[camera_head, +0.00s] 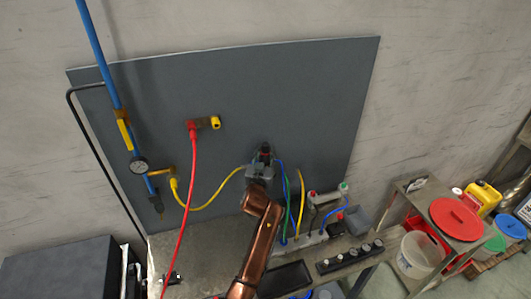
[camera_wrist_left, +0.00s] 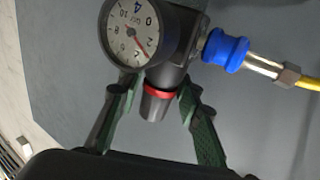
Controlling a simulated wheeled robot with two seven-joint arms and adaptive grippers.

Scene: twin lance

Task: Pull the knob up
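The black knob (camera_wrist_left: 154,106) with a red ring at its top hangs under a black regulator body (camera_wrist_left: 178,45) with a round white gauge (camera_wrist_left: 136,28) in the left wrist view. The regulator (camera_head: 265,153) also shows in the head view on the grey panel, partly hidden by my gripper. My left gripper (camera_head: 260,170) is right at it. In the left wrist view its two green fingers (camera_wrist_left: 158,88) stand open on either side of the knob, with their tips close to it; contact is not clear. My right gripper is not in view.
A blue fitting (camera_wrist_left: 225,50) leads to a yellow hose (camera_head: 215,199). A red hose (camera_head: 187,220) hangs left of my arm, and green, blue and yellow hoses run down at right. A bench with a power strip (camera_head: 350,257) lies below. The upper panel (camera_head: 290,90) is clear.

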